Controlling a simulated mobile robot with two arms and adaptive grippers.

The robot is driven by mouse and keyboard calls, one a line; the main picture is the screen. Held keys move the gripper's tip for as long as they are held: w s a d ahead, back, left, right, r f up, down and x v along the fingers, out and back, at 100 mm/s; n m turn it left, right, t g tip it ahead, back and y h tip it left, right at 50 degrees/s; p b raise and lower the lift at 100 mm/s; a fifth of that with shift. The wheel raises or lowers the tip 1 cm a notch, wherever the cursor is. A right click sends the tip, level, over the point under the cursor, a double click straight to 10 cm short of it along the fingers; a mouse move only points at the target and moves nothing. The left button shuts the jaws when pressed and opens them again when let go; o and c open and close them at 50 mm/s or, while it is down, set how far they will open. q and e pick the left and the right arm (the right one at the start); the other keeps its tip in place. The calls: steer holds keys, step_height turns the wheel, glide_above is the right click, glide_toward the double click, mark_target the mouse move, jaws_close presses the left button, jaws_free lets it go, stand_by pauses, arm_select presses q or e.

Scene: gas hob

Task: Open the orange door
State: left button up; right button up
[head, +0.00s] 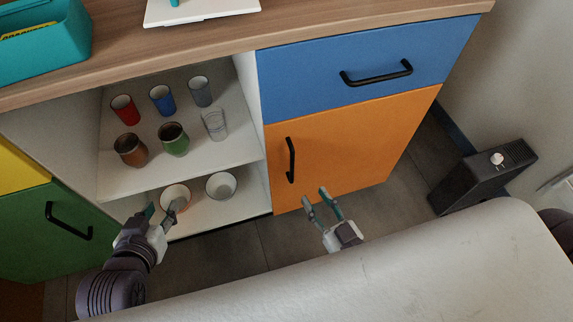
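The orange door (345,150) is shut, under the blue drawer (330,70) on the right of the cabinet. Its black vertical handle (291,160) is near its left edge. My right gripper (322,197) is open and empty, in front of the door's lower part, below and to the right of the handle and apart from it. My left gripper (160,210) is in front of the lower open shelf, left of the door. Its fingers look apart, with nothing seen between them.
Open shelves hold several cups, with bowls (221,185) below. A green door (60,232) stands at the left. A teal bin (45,50) and a white board (200,10) are on the countertop. A dark box (484,176) stands on the floor by the right wall.

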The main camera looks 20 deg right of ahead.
mark_target(293, 166)
steer(key=b+x, duration=0.1)
steer(key=x, duration=0.9)
steer(key=shift+f+b, duration=0.1)
steer(key=shift+b, duration=0.2)
steer(key=shift+x, duration=0.85)
arm_select(q)
steer(key=w+d+r+t+h, duration=0.1)
steer(key=w+d+r+t, duration=0.1)
steer(key=w+r+t, duration=0.2)
step_height(293, 166, up, 3)
steer(key=shift+f+t, duration=0.1)
steer(key=shift+t, duration=0.4)
arm_select(e)
steer(key=shift+c, duration=0.2)
jaws_close()
